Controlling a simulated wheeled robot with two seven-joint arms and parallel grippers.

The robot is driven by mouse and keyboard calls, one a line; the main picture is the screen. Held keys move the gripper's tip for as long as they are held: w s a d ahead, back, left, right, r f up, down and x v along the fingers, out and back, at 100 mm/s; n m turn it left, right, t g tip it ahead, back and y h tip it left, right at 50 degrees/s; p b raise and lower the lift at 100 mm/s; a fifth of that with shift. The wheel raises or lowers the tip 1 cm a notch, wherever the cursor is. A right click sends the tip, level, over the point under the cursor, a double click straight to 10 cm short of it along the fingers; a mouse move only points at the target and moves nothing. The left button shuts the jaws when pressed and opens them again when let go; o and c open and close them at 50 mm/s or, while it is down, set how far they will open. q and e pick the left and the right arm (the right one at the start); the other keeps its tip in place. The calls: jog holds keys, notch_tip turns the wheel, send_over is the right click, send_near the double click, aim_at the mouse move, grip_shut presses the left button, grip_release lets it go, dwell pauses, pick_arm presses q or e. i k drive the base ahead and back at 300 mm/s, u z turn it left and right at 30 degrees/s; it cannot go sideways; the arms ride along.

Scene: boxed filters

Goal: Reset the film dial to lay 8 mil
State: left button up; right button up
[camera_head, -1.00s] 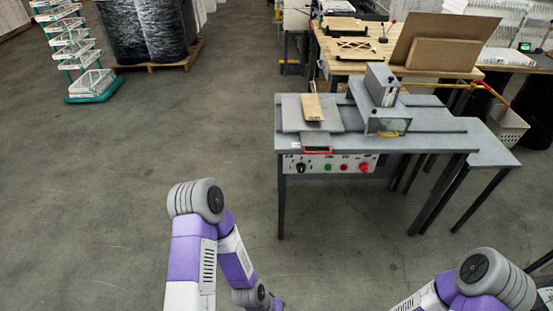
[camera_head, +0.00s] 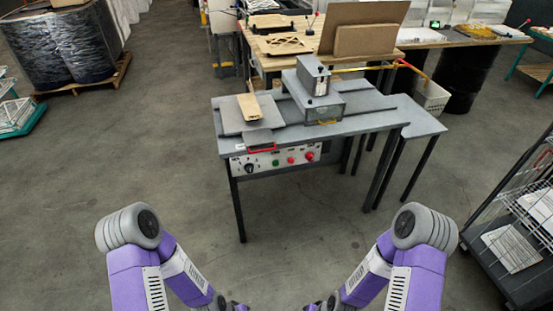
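The grey machine table (camera_head: 350,127) stands ahead of me on dark legs. A white control panel (camera_head: 275,160) hangs under its front edge. The black dial (camera_head: 249,168) is at the panel's left end; its setting is too small to read. A green button (camera_head: 275,162) and red buttons (camera_head: 300,158) sit to its right. On top are a grey box-shaped unit (camera_head: 313,92) and a flat plate with a tan wooden piece (camera_head: 248,107). Both my arms are folded at the bottom of the view, well short of the table. Neither gripper's fingers can be seen.
A wire cart (camera_head: 515,235) stands at the right. Behind the machine are a wooden workbench (camera_head: 270,48) with brown boards and a white basket (camera_head: 432,97). A wrapped pallet load (camera_head: 62,45) is at the far left. The floor before the machine is clear.

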aim_at(249, 168)
jog(key=z, duration=0.4)
jog(key=k, duration=0.25)
jog(key=u, duration=1.2)
jog(key=i, duration=1.2)
jog(key=z, duration=0.95)
jog(key=i, duration=0.55)
jog(key=z, duration=0.5)
